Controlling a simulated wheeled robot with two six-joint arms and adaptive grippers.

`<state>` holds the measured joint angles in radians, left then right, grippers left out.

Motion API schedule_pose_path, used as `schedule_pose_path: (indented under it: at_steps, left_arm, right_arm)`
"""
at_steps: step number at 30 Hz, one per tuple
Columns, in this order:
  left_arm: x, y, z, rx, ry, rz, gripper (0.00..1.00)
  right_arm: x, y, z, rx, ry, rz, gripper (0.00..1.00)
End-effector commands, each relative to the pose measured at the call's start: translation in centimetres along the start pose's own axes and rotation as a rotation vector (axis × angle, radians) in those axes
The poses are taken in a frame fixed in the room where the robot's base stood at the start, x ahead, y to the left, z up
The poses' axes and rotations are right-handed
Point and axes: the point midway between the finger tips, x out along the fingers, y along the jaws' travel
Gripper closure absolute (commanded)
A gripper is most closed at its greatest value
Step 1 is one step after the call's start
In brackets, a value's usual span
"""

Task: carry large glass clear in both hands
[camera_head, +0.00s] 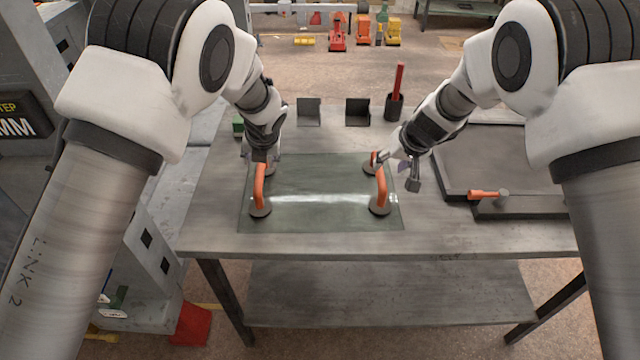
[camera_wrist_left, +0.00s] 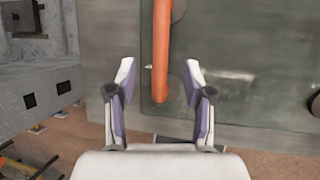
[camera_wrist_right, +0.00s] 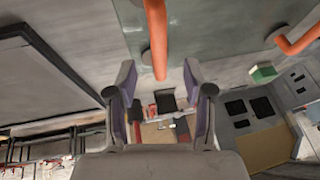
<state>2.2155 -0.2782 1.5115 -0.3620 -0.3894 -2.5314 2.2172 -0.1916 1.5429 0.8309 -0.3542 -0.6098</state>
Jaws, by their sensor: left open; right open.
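The clear greenish glass pane (camera_head: 320,215) lies flat on the grey bench. An orange handle on dark round pads stands at each side, the left handle (camera_head: 259,188) and the right handle (camera_head: 382,187). My left gripper (camera_head: 262,158) is open over the far end of the left handle. In the left wrist view that handle (camera_wrist_left: 161,45) runs between the open fingers. My right gripper (camera_head: 396,174) is open close to the right handle. In the right wrist view this handle (camera_wrist_right: 155,38) ends between the fingertips. I cannot tell whether either gripper touches its handle.
Two dark angled brackets (camera_head: 358,112) and a black cup (camera_head: 394,107) with a red stick stand behind the pane. A green block (camera_head: 238,125) sits at the bench's left edge. A dark framed slab (camera_head: 485,165) and an orange-handled tool (camera_head: 487,195) lie right. The bench front (camera_head: 330,245) is clear.

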Motion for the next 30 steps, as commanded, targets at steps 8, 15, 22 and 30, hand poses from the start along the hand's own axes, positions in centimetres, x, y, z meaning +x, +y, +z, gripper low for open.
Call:
schedule_pose_path:
  at_steps: [8, 15, 22, 30]
  left_arm:
    - [4.5, 0.0, -0.1, 0.000, 0.003, -0.001, 0.48]
    - [7.1, 0.0, -0.1, -0.001, 0.002, 0.000, 0.48]
    - [7.3, 0.0, -0.1, -0.001, 0.000, 0.000, 0.48]
    - [7.3, 0.0, -0.1, 0.000, 0.000, 0.000, 1.00]
  right_arm:
    - [4.5, 0.0, 0.1, 0.000, -0.002, 0.001, 0.48]
    - [7.1, 0.0, 0.1, 0.000, -0.002, 0.001, 0.48]
    - [7.3, 0.0, 0.1, 0.000, -0.001, 0.001, 0.48]
    - [7.3, 0.0, 0.1, 0.000, -0.001, 0.001, 1.00]
